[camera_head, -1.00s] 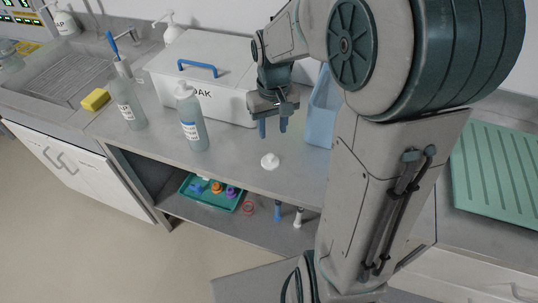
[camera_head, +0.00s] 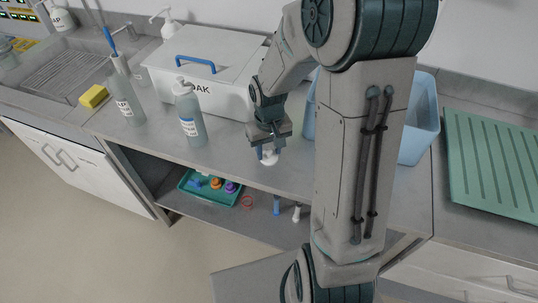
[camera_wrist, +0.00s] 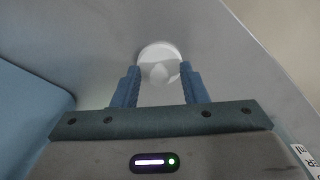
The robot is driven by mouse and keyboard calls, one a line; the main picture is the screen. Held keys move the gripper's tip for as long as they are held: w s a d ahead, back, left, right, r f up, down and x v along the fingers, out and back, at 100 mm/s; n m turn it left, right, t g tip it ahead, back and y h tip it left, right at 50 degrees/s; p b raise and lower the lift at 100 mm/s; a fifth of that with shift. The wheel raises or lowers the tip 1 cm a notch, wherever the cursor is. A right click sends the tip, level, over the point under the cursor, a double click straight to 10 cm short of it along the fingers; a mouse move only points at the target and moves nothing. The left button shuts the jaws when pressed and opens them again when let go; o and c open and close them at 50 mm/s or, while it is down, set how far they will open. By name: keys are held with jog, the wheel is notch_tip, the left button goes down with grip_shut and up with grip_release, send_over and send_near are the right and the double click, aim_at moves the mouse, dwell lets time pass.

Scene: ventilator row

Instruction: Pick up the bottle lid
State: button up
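The bottle lid (camera_head: 269,158) is a small white round piece on the grey counter near its front edge. In the wrist view the lid (camera_wrist: 159,62) has a round rim and a raised knob, and lies just beyond and between the fingertips. My gripper (camera_head: 268,152) points down at the lid, with its blue fingers beside it. In the wrist view my gripper (camera_wrist: 158,70) has its two fingers apart, with a gap between them. Whether the fingers touch the lid cannot be told.
A bottle (camera_head: 190,117) and a white box with a blue handle (camera_head: 200,70) stand left of my gripper. A blue bin (camera_head: 420,118) stands behind my arm. A teal tray (camera_head: 207,186) sits on the shelf below. The counter between bottle and lid is clear.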

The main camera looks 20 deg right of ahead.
grip_shut()
